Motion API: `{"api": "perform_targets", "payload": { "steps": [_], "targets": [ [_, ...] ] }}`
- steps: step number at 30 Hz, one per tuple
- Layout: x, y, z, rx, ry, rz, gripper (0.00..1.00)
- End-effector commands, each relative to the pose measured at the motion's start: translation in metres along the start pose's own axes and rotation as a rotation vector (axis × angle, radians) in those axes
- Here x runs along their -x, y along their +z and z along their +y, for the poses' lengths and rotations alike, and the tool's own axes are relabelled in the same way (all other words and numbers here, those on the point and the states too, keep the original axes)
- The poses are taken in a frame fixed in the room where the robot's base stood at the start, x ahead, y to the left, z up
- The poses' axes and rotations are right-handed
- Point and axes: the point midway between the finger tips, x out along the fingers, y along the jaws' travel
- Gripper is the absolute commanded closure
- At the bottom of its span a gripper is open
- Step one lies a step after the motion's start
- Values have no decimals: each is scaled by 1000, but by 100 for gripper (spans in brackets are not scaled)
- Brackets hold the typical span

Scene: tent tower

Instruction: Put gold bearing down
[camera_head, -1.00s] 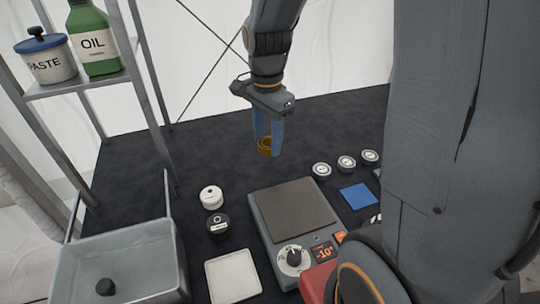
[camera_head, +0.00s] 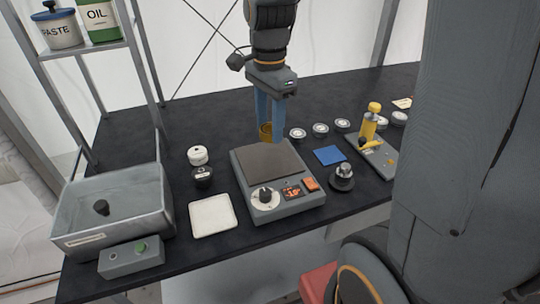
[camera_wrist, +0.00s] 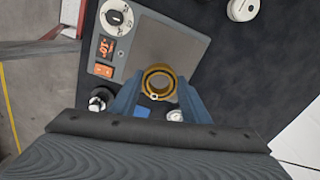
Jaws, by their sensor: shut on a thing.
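My gripper (camera_head: 270,130) points down over the far edge of the grey scale-like device with a dark plate (camera_head: 268,162). Its blue fingers are shut on the gold bearing (camera_head: 265,129), a ring. In the wrist view the gold bearing (camera_wrist: 158,82) sits between the two fingertips, with the plate showing beyond it. The bearing appears above the table; the exact gap below it cannot be told.
A blue pad (camera_head: 329,155) and several round tins (camera_head: 320,129) lie right of the device. A yellow press (camera_head: 371,128) stands further right. A white tray (camera_head: 213,214), two small jars (camera_head: 198,155) and a grey basin (camera_head: 118,200) are left.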

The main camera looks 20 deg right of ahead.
Motion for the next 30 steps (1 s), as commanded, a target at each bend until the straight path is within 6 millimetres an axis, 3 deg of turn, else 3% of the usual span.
{"api": "perform_targets", "payload": {
  "steps": [15,29,30],
  "targets": [
    [-64,7,-1,15,2,-1,85],
    [-73,5,-2,12,-1,0,85],
    [-73,5,-1,12,-1,0,55]
  ]
}}
